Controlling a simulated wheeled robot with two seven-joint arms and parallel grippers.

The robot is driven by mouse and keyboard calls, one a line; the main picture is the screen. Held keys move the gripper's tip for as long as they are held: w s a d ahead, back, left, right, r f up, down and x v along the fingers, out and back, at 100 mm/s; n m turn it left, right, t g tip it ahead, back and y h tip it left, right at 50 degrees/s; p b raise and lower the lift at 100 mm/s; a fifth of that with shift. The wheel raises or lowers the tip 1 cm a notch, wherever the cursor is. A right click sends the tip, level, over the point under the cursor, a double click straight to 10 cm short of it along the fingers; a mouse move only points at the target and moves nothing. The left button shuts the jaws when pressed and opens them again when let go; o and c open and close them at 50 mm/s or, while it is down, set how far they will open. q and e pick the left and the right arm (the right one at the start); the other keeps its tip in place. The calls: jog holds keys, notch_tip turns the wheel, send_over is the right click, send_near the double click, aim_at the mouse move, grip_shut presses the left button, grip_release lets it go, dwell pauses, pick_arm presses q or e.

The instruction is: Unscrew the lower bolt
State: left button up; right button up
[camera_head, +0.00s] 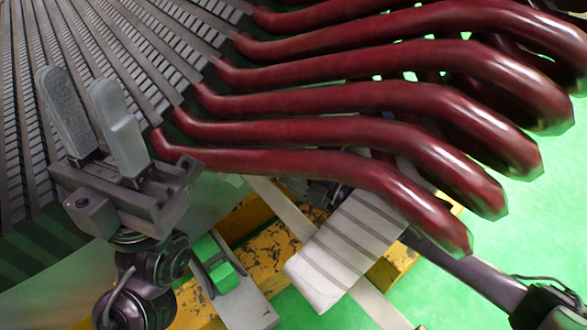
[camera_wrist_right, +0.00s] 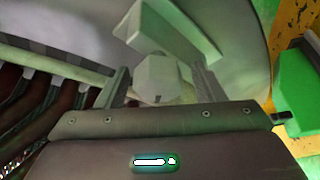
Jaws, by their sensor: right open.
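In the right wrist view, a pale grey bolt head (camera_wrist_right: 160,75) with flat faces sits on a large grey surface. It stands between the dark finger mounts of my right gripper (camera_wrist_right: 163,84), which is open. I cannot tell whether the gripper touches the bolt. In the head view my right gripper is hidden below the red coils, and only my right arm shows at lower right. My left gripper (camera_head: 78,85) is open and empty, with two grey pads apart, in front of the slotted stator core (camera_head: 150,50).
Several thick red coils (camera_head: 300,130) reach over the right side. Below are a worn yellow frame (camera_head: 262,250), a pale striped block (camera_head: 345,250) and a green block (camera_head: 222,275). A green block (camera_wrist_right: 300,95) also stands at right in the wrist view.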

jog(key=p+v, duration=0.2)
jog(key=v, duration=0.5)
jog(key=shift+s+d, duration=0.25)
jog(key=shift+d, duration=0.1)
jog(key=shift+f, duration=0.1)
